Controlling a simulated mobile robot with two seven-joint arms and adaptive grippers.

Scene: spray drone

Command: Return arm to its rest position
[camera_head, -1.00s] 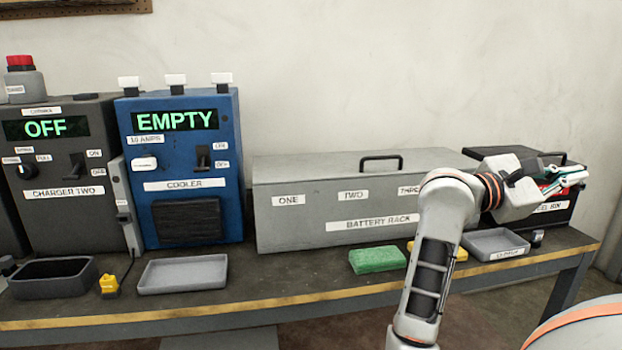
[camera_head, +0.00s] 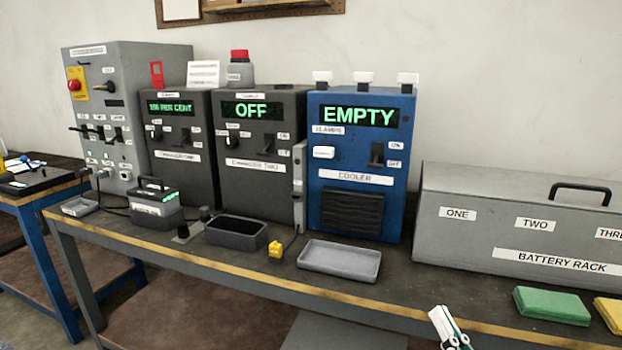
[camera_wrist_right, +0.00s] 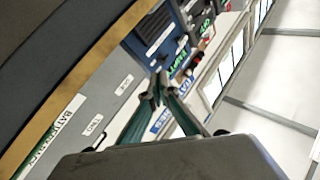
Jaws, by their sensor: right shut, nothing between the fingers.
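My right gripper (camera_head: 452,328) shows at the bottom edge of the head view, right of centre, in front of the bench edge. Only its fingers are in view; the rest of the arm is out of the picture. In the right wrist view its fingertips (camera_wrist_right: 160,88) meet, and nothing is held between them. The grey battery rack (camera_head: 520,212) and the blue cooler (camera_head: 360,170) stand beyond it on the bench. My left gripper is in neither view.
The bench (camera_head: 250,283) carries a grey tray (camera_head: 340,260), a dark bin (camera_head: 236,232), a yellow piece (camera_head: 275,250), a battery (camera_head: 156,205) and a green sponge (camera_head: 552,306). Charger two (camera_head: 262,155) reads OFF; the cooler reads EMPTY. A blue-legged table (camera_head: 45,195) stands at left.

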